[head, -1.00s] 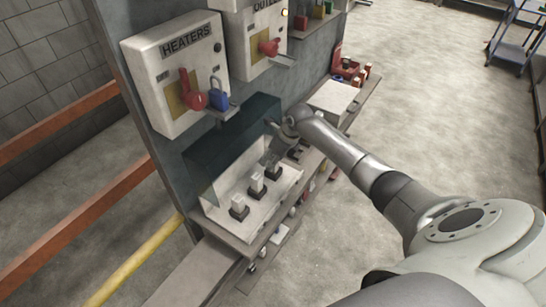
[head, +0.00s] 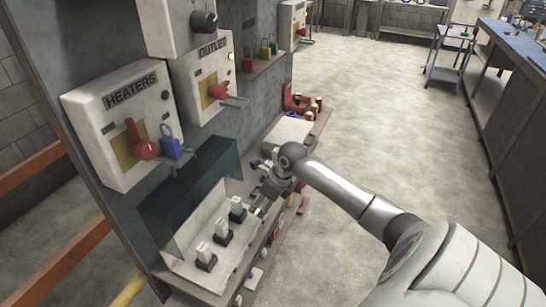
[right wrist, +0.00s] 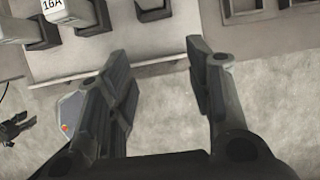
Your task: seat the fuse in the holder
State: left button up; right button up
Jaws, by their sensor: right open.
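Three white fuses (head: 221,230) stand upright in black holders in an open white box with a dark, clear raised cover (head: 190,185). In the right wrist view, a fuse marked 16A (right wrist: 68,10) sits at the upper left, with another fuse (right wrist: 16,22) left of it. A black holder with no fuse visible in it (right wrist: 153,8) shows at the top, ahead of the fingers and partly cut off. My right gripper (head: 262,200) is at the box's far end, beside the farthest fuse; in the right wrist view its fingers (right wrist: 165,85) are apart and empty. My left gripper is out of view.
A pale box (head: 288,133) and red items (head: 300,103) lie on the ledge beyond the gripper. Open floor is to the right.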

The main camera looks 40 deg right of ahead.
jog(key=shift+s+d, duration=0.35)
jog(key=shift+s, duration=0.45)
jog(key=shift+s+d, duration=0.3)
jog(key=shift+s, duration=0.5)
